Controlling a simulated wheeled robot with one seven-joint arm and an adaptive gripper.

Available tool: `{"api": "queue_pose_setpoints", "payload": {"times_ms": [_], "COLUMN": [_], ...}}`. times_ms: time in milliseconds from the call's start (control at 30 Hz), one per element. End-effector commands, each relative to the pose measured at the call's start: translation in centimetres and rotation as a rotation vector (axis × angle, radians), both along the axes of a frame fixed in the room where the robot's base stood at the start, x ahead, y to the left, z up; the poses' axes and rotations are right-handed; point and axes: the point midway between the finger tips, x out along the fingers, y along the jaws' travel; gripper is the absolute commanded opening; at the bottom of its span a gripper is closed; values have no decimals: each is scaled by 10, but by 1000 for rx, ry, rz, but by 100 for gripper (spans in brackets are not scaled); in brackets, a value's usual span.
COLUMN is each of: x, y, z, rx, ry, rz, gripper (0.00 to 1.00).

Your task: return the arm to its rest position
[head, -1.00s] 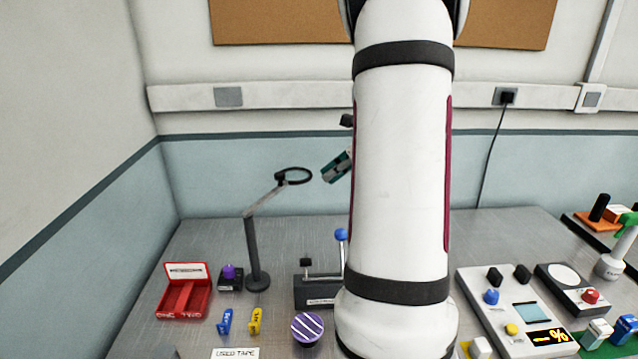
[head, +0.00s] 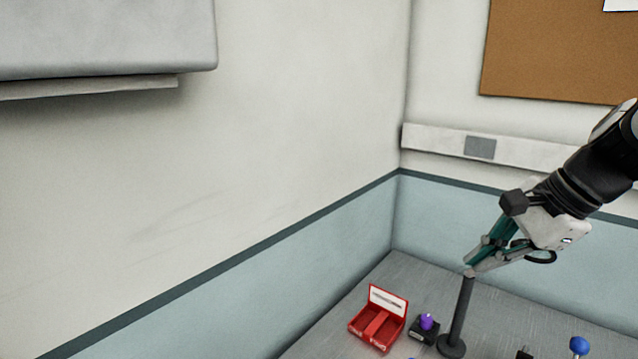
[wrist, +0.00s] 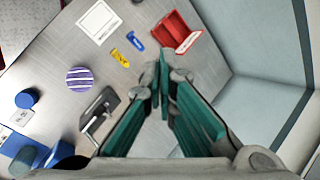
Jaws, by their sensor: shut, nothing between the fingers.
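My gripper (head: 472,266) shows at the right of the head view, at the end of my black and white arm, up above the table and in front of the black stand. Its green fingers are shut with nothing between them. In the wrist view my gripper (wrist: 163,55) points down over the table, with its closed tips near the red tray in the picture and apart from the table.
The grey table (head: 400,275) holds a red tray (head: 378,318), a purple-knobbed block (head: 424,328) and a black stand (head: 459,315). The wrist view shows a purple striped roll (wrist: 80,79), blue and yellow clips (wrist: 120,58) and a black-based device (wrist: 100,110). Walls stand behind and left.

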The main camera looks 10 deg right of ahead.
Motion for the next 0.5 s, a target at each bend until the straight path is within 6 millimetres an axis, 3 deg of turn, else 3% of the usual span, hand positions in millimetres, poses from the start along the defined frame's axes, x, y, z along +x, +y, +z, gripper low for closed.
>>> {"api": "queue_pose_setpoints", "payload": {"times_ms": [33,200,333,500], "x": [-10,-49,-79,-106], "y": [26,85,113,129], "z": [4,6,3,0], "rx": [-76,-359,-578,-805], "ry": [-21,-90,-151,-211], "rz": [133,584,905,1208], "gripper": [0,0,0,0]}}
